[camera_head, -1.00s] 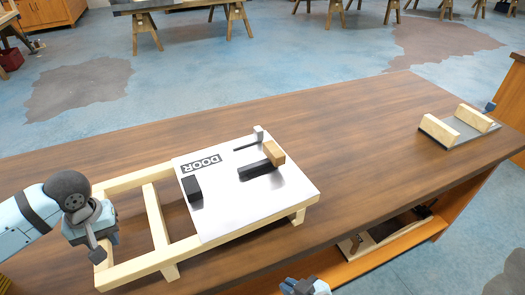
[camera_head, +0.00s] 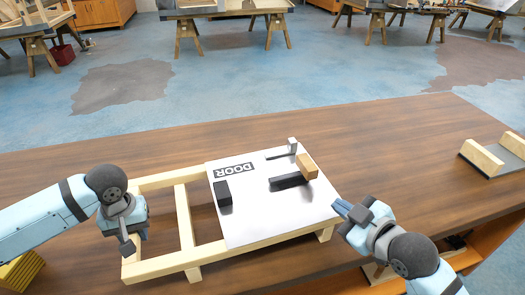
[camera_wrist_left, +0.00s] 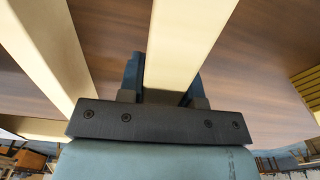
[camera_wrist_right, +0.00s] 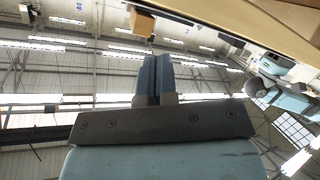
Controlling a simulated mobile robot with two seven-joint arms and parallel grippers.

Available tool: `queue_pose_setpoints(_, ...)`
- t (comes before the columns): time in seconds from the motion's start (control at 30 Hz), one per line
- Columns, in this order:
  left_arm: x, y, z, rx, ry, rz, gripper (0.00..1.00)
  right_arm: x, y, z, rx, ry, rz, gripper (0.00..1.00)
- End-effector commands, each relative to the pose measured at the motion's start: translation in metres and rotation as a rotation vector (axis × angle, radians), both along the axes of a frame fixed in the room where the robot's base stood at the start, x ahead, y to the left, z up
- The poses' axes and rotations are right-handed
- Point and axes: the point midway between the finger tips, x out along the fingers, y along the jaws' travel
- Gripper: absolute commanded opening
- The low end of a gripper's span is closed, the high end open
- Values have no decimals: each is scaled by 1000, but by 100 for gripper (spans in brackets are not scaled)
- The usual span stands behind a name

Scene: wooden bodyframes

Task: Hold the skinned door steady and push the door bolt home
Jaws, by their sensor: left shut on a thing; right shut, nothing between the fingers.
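The door (camera_head: 240,228) lies flat on the bench, a pale wooden frame with a silver skin marked DOOR over its right part. A black bar (camera_head: 286,182) with a wooden block (camera_head: 308,166) at its right end sits on the skin; I cannot tell for sure that it is the bolt. My left gripper (camera_head: 127,246) is shut on the frame's left end rail, which also shows between its fingers in the left wrist view (camera_wrist_left: 185,35). My right gripper (camera_head: 339,208) is shut and empty, close to the skin's right edge; I cannot tell whether it touches.
A black block (camera_head: 222,193) and a small grey post (camera_head: 292,146) beside a dark slot stand on the skin. A holder with two wooden blocks (camera_head: 483,159) sits at the bench's right.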

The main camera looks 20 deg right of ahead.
Motion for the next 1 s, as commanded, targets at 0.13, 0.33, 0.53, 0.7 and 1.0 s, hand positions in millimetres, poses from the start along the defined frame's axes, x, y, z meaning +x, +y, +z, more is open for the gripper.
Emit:
queue_pose_setpoints(0.13,-2,-1,-1,-1,3,-6,0,49,-52,18,39,53,-148,0)
queue_pose_setpoints(0.33,-1,-1,-1,-1,2,-6,0,104,-80,29,197,262,-164,0)
queue_pose_setpoints(0.53,-1,-1,-1,-1,2,-6,0,139,-79,42,380,596,-83,0)
queue_pose_setpoints(0.7,-1,-1,-1,-1,2,-6,0,147,-93,60,476,859,-88,0)
queue_pose_setpoints(1.0,-1,-1,-1,-1,1,-6,0,146,-108,76,538,1055,-127,0)
